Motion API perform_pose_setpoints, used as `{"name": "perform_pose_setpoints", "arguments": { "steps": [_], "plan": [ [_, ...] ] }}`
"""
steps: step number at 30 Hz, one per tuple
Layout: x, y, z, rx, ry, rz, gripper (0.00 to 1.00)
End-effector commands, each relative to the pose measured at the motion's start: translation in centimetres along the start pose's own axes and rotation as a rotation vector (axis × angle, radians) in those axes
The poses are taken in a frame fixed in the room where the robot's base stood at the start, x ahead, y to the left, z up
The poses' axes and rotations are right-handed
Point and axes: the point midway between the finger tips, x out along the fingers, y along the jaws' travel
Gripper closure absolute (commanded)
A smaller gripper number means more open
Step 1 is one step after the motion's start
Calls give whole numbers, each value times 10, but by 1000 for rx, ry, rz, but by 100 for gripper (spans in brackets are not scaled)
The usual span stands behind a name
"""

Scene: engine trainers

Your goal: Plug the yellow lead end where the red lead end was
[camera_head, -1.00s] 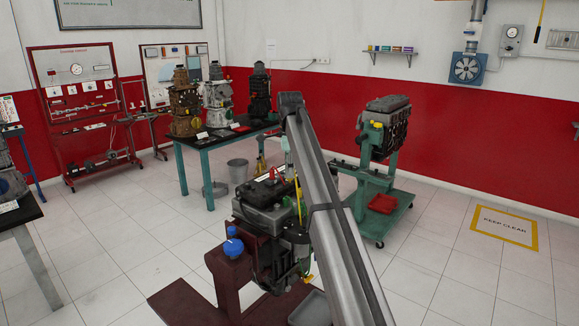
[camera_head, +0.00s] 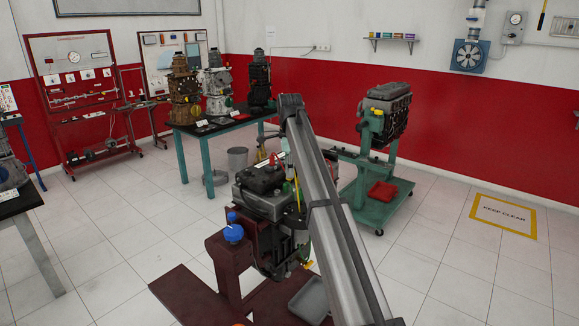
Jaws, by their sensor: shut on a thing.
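The engine (camera_head: 262,182) on the dark red stand is in the middle of the view, partly behind my arm. A red lead (camera_head: 274,158) shows as a small loop above the engine's top. A thin yellow strip at the engine's right side, beside my arm, looks like the yellow lead (camera_head: 298,192). The lead ends and their sockets are too small or hidden to make out. My arm rises from the lower right to a bend above and behind the engine. My gripper is hidden behind the arm, so its hold cannot be seen.
A blue-capped item (camera_head: 233,232) sits on the dark red stand (camera_head: 225,265), and a grey tray (camera_head: 310,300) lies at its base. A green stand (camera_head: 375,205) with another engine is at right. A table (camera_head: 205,128) with several engines stands behind. Floor at right is open.

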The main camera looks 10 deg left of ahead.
Motion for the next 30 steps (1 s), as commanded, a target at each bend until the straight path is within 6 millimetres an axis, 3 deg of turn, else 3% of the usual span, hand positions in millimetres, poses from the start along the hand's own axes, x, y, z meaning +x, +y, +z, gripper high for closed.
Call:
{"name": "perform_pose_setpoints", "arguments": {
  "steps": [21, 30],
  "plan": [
    [39, 0, 0, 0, 0, 0, 100],
    [42, 0, 0, 0, 0, 0, 100]
  ]
}}
